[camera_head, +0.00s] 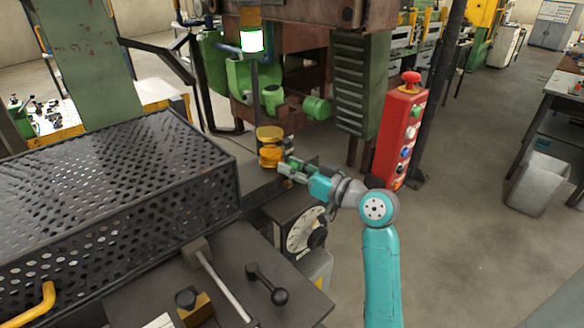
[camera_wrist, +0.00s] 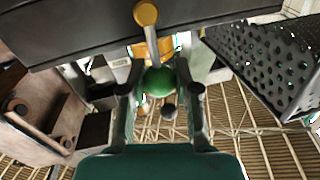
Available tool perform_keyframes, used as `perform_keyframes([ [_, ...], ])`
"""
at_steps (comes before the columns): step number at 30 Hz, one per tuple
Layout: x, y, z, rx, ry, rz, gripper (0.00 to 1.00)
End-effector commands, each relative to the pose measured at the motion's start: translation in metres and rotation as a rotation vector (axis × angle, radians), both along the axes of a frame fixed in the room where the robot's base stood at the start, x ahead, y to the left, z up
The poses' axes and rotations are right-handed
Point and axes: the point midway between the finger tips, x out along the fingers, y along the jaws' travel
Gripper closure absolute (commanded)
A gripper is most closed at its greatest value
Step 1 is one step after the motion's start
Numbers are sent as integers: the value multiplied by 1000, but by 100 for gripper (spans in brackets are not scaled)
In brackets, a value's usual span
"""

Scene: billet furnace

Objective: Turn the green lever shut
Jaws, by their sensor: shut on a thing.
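The green lever shows in the wrist view as a round green knob (camera_wrist: 158,82) between my two fingers. My gripper (camera_wrist: 160,92) is shut on it, one finger on each side. In the head view my gripper (camera_head: 287,168) reaches left from my teal arm, just right of a yellow-brass fitting (camera_head: 270,147) on the dark machine bed. The lever is mostly hidden there by my fingers, and its angle cannot be told.
A perforated black cover (camera_head: 110,205) stands on the left. A dial box (camera_head: 300,230) and a black-knobbed lever (camera_head: 268,285) sit below my gripper. A red button post (camera_head: 399,130) stands to the right.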

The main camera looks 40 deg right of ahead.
Motion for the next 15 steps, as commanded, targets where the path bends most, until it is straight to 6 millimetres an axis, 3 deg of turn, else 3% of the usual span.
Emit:
perform_keyframes([
  [7,0,-12,-2,194,1,-1,100],
  [15,0,-13,-2,231,1,1,100],
])
